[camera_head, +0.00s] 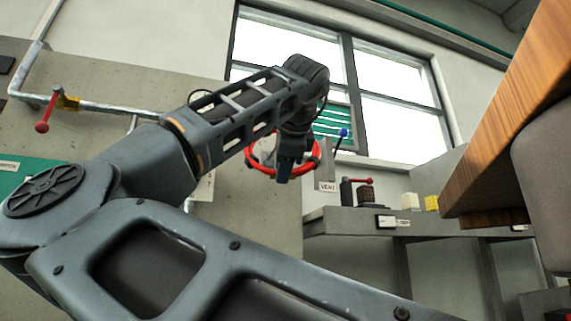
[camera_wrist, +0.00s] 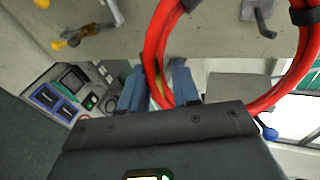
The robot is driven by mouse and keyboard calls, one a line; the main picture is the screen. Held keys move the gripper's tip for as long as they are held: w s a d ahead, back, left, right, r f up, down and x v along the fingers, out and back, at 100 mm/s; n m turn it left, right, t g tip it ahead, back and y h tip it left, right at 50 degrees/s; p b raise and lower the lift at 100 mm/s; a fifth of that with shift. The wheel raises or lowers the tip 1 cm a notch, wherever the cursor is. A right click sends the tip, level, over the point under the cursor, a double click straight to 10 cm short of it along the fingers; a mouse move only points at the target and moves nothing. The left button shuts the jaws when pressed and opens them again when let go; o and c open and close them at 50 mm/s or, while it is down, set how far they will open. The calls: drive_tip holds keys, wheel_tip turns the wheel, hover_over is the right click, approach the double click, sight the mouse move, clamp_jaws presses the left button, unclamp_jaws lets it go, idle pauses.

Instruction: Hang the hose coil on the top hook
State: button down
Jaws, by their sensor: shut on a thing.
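The red hose coil (camera_head: 259,167) hangs in front of the window side of the wall in the head view, partly hidden by my gripper (camera_head: 284,172). In the wrist view my gripper (camera_wrist: 158,78) has its blue fingers on either side of the coil (camera_wrist: 156,40), shut on its lower left part. Black bands wrap the coil at its upper part. A grey hook (camera_wrist: 260,16) on the wall shows through the coil's opening, near the top of the wrist view. The coil appears apart from it. I cannot tell whether it is the top hook.
A wooden top (camera_head: 510,110) juts in nearby. A pipe with a red lever (camera_head: 46,114) runs along the left wall. A control panel (camera_wrist: 75,95) shows in the wrist view.

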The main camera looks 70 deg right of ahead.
drive_tip(key=w+d+f, duration=0.1)
drive_tip(key=w+d, duration=0.4)
drive_tip(key=d, duration=0.1)
drive_tip(key=shift+w+f+p, duration=0.15)
drive_tip(key=shift+f+p, duration=0.05)
drive_tip(key=shift+p, duration=0.15)
idle(0.7)
drive_tip(key=shift+d+f, duration=0.1)
drive_tip(key=shift+f, duration=0.2)
idle(0.4)
drive_tip(key=c, duration=0.7)
unclamp_jaws()
drive_tip(key=shift+c, duration=0.2)
drive_tip(key=shift+r, duration=0.1)
drive_tip(key=b+v, duration=0.1)
drive_tip(key=v, duration=0.6)
drive_tip(key=shift+a+r, duration=0.1)
drive_tip(key=shift+a, duration=0.3)
